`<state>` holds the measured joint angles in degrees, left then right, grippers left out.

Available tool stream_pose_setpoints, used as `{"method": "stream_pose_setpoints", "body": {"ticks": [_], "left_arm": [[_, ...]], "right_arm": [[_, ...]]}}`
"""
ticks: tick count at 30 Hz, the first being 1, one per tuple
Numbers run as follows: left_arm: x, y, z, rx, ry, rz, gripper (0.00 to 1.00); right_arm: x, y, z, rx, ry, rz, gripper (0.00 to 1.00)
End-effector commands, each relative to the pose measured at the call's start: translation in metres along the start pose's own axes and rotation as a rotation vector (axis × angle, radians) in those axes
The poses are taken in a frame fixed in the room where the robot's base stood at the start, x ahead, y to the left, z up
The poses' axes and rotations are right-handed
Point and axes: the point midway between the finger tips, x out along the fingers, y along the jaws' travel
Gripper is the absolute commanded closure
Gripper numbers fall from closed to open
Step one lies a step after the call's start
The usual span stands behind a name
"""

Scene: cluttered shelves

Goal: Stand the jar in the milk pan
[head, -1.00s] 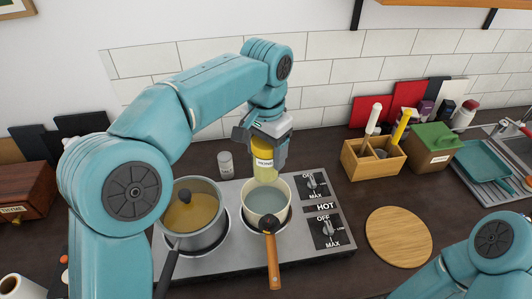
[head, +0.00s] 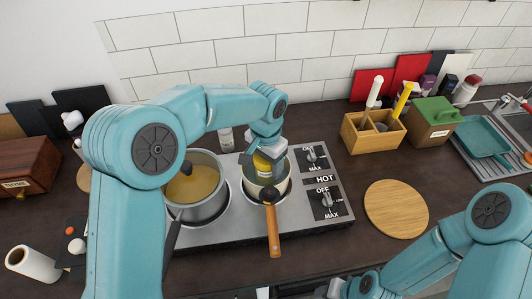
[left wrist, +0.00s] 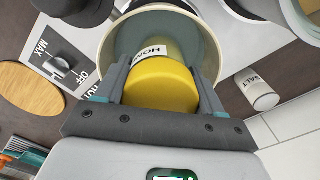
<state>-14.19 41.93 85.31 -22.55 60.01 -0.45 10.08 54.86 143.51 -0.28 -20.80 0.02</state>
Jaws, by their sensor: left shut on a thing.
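The jar (head: 262,164) is yellow with a pale label and is partly hidden by my gripper. The cream milk pan (head: 286,186), with a wooden handle, stands on the right burner. My left gripper (head: 267,160) is shut on the jar and holds it at the pan's mouth, its lower part inside the rim. In the left wrist view the jar's yellow top (left wrist: 160,90) sits between the fingers, with the pan's inner wall (left wrist: 122,42) around it. Whether the jar touches the pan's bottom is hidden. My right arm is low at the right; its fingers are not clear.
A grey pot (head: 205,208) with yellow soup stands on the left burner, close beside the pan. A salt shaker (head: 225,138) stands behind the stove. A wooden utensil box (head: 372,135) and round board (head: 396,208) lie to the right.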

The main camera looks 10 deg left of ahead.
Motion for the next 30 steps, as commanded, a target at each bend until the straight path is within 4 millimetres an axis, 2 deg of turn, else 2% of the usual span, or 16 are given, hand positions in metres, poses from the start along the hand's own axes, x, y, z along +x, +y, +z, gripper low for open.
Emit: {"method": "stream_pose_setpoints", "body": {"ticks": [14,15,17,25,30], "left_arm": [[0.007,0.000,-0.001,0.000,0.004,-0.001,0.93],[0.008,0.000,0.000,0.000,0.001,0.000,0.26],[0.007,0.000,0.000,0.000,0.001,0.000,0.07],[0.007,0.000,0.000,0.000,0.001,0.000,0.07],[-0.008,0.000,-0.001,-0.001,0.005,-0.001,0.07]], "right_arm": [[0.002,0.001,0.000,0.000,0.000,0.000,0.57],[0.002,0.001,0.000,0.000,0.000,0.000,0.57],[0.002,0.001,0.000,0.000,0.000,0.000,0.57],[0.001,0.000,0.000,0.000,0.000,0.000,0.57],[0.001,0.000,0.000,0.000,0.000,0.000,0.57]]}}
